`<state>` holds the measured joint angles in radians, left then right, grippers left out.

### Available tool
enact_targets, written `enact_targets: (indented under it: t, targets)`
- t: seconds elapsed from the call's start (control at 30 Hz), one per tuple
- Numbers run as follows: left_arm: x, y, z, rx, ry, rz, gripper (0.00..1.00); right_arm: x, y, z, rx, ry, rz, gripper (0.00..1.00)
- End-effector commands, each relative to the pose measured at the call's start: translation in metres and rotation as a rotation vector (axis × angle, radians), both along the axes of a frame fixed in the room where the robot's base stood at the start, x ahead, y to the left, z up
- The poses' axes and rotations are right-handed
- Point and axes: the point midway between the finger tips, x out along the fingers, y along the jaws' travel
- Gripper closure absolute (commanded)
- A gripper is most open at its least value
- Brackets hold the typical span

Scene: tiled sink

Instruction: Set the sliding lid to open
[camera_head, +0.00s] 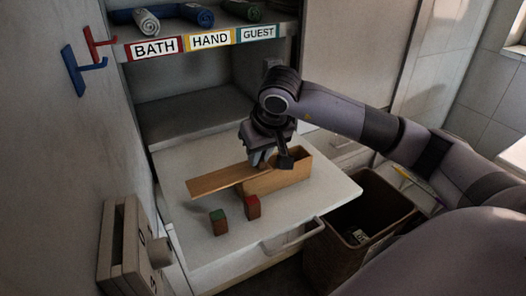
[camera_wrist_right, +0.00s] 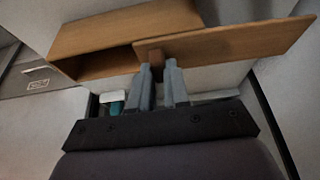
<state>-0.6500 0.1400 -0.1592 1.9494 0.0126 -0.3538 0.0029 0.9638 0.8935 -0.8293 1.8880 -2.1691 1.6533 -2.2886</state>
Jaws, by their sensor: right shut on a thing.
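A long wooden box (camera_head: 280,181) lies on the white pull-out surface. Its sliding lid (camera_head: 212,182) sticks out far past the box's left end, and the box's right part is uncovered. My right gripper (camera_head: 262,161) is over the lid near the box. In the right wrist view, its fingers (camera_wrist_right: 158,68) are shut on a small brown knob (camera_wrist_right: 156,57) on the lid (camera_wrist_right: 240,43). The box (camera_wrist_right: 110,34) shows its open hollow there. My left gripper is in neither view.
Two small blocks, one green-topped (camera_head: 218,222) and one red-topped (camera_head: 253,208), stand in front of the lid. A brown bin (camera_head: 340,262) stands right of the surface (camera_head: 180,235). A shelf with rolled towels (camera_head: 197,15) is above. Wall hooks (camera_head: 80,70) are at left.

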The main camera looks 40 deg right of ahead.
Motion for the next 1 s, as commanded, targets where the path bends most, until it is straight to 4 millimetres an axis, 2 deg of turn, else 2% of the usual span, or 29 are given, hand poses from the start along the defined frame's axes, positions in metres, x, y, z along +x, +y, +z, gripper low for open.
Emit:
enact_targets:
  t: [0.03, 0.1, 0.43, 0.8, 1.0]
  targets:
    - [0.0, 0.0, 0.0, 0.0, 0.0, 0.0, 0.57, 0.0, 0.0, 0.0, 0.0, 0.0, 0.0, 0.74]
    - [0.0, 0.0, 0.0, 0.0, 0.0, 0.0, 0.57, 0.0, -0.001, 0.0, 0.0, 0.0, 0.0, 0.57]
    - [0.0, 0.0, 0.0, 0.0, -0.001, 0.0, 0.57, -0.001, -0.001, 0.004, 0.0, -0.002, 0.0, 0.57]
    - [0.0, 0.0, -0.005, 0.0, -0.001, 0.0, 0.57, -0.022, 0.002, 0.054, -0.001, -0.004, 0.001, 0.57]
    - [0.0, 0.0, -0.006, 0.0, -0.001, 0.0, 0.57, -0.027, 0.002, 0.066, 0.0, -0.001, -0.001, 0.57]
